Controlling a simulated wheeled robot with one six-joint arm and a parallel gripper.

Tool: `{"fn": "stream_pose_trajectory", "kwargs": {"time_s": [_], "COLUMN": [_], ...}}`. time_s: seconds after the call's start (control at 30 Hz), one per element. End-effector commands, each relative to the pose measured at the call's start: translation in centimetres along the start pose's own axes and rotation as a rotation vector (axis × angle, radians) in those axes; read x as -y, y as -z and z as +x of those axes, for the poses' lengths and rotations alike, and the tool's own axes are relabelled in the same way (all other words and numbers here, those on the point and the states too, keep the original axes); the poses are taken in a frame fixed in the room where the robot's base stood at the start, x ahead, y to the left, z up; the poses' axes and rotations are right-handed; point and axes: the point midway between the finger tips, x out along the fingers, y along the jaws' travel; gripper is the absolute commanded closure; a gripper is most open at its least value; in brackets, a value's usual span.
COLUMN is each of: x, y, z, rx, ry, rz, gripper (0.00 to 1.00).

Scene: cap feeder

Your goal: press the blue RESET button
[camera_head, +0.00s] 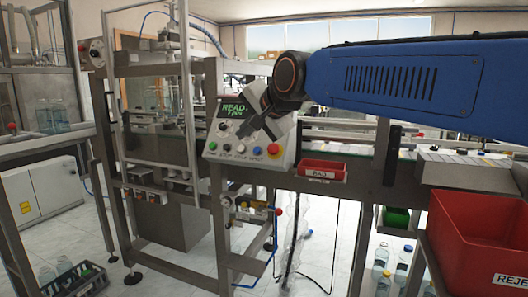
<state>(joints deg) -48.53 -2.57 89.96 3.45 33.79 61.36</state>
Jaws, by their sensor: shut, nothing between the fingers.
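The control panel (284,153) is a pale sloped box with a dark screen (234,108) reading READY in green. A row of small buttons runs along its lower part. The blue RESET button (257,150) is near the right end of that row, just left of a larger red button (273,149). My gripper (243,132) is dark and shut, with nothing in it. It reaches down from the upper right in front of the panel, with its tips up and left of the blue button in the picture. I cannot tell how far it is from the panel surface.
A red BAD tray (323,163) hangs right of the panel, and a large red reject bin (476,262) stands at the lower right. A metal machine frame (188,75) rises left of the panel. A conveyor (352,149) runs behind. Bottles stand on the floor.

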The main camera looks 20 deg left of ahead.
Motion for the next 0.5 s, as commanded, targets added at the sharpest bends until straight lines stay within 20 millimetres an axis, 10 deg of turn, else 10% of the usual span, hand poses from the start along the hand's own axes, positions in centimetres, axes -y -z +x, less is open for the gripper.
{"fn": "stream_pose_trajectory", "kwargs": {"time_s": [0.5], "x": [-1.6], "y": [1.5], "z": [2.0], "rx": [-0.001], "ry": [-0.003], "rz": [0.001], "gripper": [1.0]}}
